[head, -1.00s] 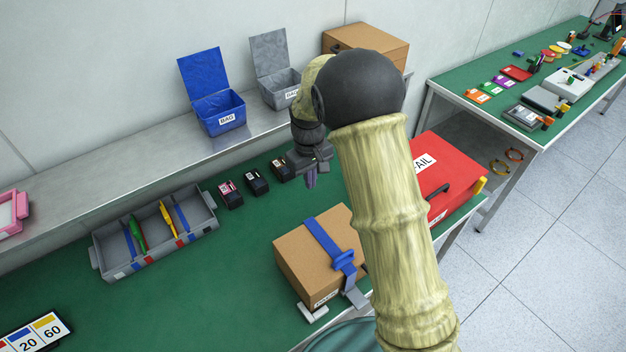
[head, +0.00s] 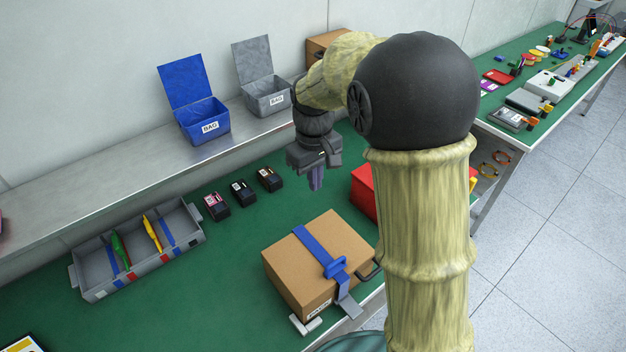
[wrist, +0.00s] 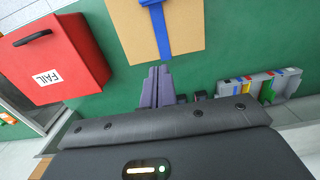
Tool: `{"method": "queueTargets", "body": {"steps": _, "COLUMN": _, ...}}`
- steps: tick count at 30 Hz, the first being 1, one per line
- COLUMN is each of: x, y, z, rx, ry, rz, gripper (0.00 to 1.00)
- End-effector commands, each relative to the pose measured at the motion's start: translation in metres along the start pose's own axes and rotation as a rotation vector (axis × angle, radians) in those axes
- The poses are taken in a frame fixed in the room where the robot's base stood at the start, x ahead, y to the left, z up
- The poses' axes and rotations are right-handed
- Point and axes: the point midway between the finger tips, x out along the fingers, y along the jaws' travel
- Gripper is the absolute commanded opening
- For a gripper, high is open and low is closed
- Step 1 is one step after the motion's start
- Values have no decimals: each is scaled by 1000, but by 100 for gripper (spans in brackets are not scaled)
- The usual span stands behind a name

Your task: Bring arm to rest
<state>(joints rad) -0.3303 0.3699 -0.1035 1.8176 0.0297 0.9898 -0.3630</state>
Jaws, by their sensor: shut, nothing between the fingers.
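My gripper (head: 317,180) hangs from my arm above the green bench (head: 215,295), with its fingers pointing down. It is empty, and in the wrist view its purple fingers (wrist: 158,88) are together. In the head view it is behind the cardboard box with the blue strap (head: 310,265) and apart from it. My bent arm hides part of the bench's right side.
A red FAIL box (wrist: 65,58) stands beside the cardboard box. Three small black blocks (head: 242,192) and a grey divided tray (head: 185,255) are on the left. Blue (head: 208,128) and grey (head: 268,98) lidded bins stand on the shelf. A second bench is at the right.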

Motion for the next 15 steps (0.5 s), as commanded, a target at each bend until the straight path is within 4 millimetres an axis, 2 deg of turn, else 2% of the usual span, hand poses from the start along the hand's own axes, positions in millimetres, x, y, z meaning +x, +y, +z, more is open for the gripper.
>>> {"method": "queueTargets", "body": {"steps": 11, "x": 0, "y": 1, "z": 2, "rx": 7, "ry": 3, "rz": 0, "gripper": 0}}
{"method": "queueTargets", "body": {"steps": 15, "x": 5, "y": 7, "z": 19, "rx": 66, "ry": 26, "rz": 4, "gripper": 0}}
